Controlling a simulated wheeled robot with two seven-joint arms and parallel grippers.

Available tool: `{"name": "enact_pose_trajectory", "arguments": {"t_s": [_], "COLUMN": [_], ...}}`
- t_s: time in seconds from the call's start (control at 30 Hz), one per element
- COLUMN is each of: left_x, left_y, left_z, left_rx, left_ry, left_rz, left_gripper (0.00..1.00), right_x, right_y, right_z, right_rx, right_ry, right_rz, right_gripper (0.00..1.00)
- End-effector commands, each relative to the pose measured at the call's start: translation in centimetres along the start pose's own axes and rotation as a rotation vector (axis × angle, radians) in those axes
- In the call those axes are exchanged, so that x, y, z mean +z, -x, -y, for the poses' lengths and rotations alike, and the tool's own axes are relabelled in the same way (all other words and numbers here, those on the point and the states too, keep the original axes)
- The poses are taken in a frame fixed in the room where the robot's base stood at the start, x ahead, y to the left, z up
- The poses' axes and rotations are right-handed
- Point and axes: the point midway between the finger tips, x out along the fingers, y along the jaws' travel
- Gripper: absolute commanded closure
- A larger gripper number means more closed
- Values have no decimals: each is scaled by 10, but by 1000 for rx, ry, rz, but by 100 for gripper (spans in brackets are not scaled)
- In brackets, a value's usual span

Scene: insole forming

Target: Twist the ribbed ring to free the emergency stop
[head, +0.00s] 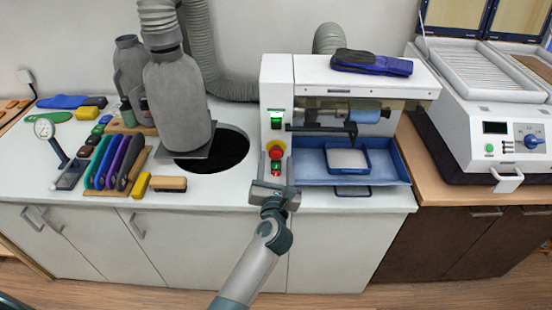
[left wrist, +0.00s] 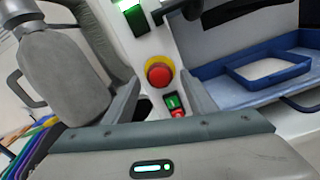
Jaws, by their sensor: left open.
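The emergency stop (head: 277,151) is a red round knob on a yellow base, on the front of the white machine's left column. In the left wrist view its red cap (left wrist: 160,75) sits above the gap between my fingers, with the yellow base (left wrist: 152,63) around it. Ribs on a ring are too small to make out. My left gripper (head: 275,168) is open and empty, just below and in front of the knob. In the left wrist view its fingers (left wrist: 162,95) point towards the knob, one to each side, apart from it. My right gripper is not in view.
A red and green switch (left wrist: 175,106) is close below the knob. A green-lit switch (head: 276,118) and a dark arm (head: 330,129) are above. A blue tray (head: 383,166) is right of the column.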

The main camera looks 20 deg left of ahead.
Motion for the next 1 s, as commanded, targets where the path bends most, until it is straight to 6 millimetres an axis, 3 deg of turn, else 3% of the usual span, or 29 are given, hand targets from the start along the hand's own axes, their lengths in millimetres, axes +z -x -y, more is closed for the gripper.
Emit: {"name": "enact_pose_trajectory", "arguments": {"t_s": [0.7,1.0], "left_x": [0,1], "left_y": [60,70], "left_z": [0,0], "left_rx": [0,1], "left_ry": [0,0], "left_rz": [0,1], "left_gripper": [48,48], "right_x": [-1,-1], "right_y": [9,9], "right_z": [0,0], "right_rx": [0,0], "right_ry": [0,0], "right_rz": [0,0], "right_gripper": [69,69]}}
